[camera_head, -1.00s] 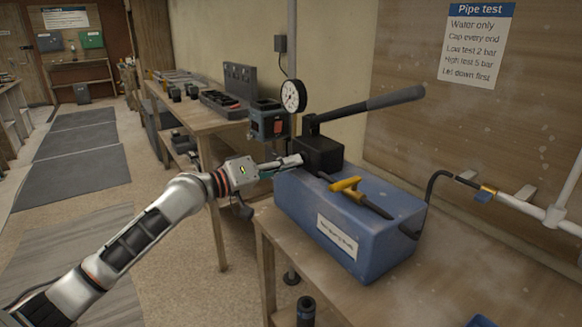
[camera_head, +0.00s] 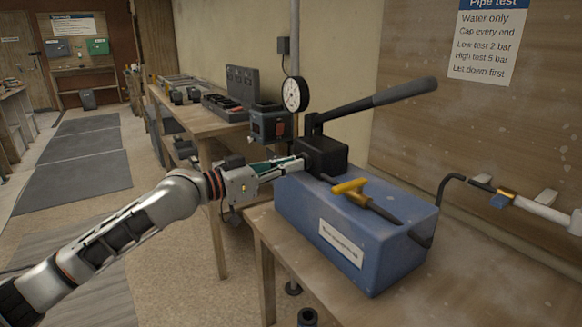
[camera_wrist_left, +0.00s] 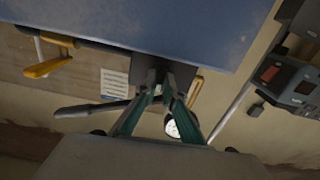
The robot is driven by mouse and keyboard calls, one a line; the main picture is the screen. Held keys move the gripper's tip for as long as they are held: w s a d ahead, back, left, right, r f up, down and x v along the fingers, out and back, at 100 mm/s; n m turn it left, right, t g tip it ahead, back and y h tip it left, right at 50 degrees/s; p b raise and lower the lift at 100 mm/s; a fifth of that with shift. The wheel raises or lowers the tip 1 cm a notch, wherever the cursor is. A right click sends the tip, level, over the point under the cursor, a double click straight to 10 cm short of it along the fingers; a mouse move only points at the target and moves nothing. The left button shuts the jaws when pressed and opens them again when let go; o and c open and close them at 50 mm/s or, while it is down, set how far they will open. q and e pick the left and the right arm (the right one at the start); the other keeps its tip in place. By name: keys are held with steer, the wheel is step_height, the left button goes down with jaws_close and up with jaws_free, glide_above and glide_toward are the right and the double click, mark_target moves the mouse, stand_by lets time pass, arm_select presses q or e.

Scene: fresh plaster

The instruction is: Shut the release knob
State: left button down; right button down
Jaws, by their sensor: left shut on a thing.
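The test pump is a blue tank (camera_head: 345,240) on the wooden bench, with a black pump block (camera_head: 325,157) on top and a long dark lever (camera_head: 380,98) rising to the right. My left gripper (camera_head: 302,162) comes in from the left, its fingertips at the block's left side. It is shut on the release knob there, which is mostly hidden between the fingers. In the left wrist view the two green-edged fingers (camera_wrist_left: 163,88) converge on a dark part beside the blue tank (camera_wrist_left: 190,30). The knob's turn position cannot be read. My right gripper is not in view.
A round gauge (camera_head: 295,94) stands behind the block. A hose (camera_head: 443,190) runs right toward a white pipe (camera_head: 545,210). A second bench (camera_head: 205,122) with tools stands behind; floor is clear at left.

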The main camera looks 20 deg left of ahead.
arm_select(q)
steer(key=shift+m, duration=0.3)
steer(key=c, duration=2.1)
jaws_free()
steer(key=shift+c, duration=0.2)
steer(key=v, duration=1.2)
steer(key=shift+f, duration=0.1)
